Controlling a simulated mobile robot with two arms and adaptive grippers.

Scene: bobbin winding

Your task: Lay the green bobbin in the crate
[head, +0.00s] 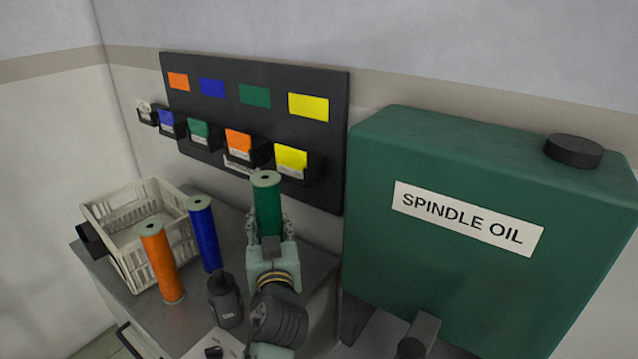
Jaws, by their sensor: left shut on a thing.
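The green bobbin (267,206) is upright in my left gripper (266,230), which is shut on it. Its lower part is hidden by the gripper. The white slatted crate (128,262) stands at the left end of the grey bench, left of the gripper and apart from it. An orange bobbin (160,262) stands upright in front of the crate, and a blue bobbin (203,236) stands upright by its right side. Both are between the crate and my left gripper. My right gripper does not show.
A dark bottle (225,302) stands on the bench (190,305) near my left arm. A wall board (215,120) with coloured cards and small bins is behind. A large green spindle oil tank (440,270) fills the right side.

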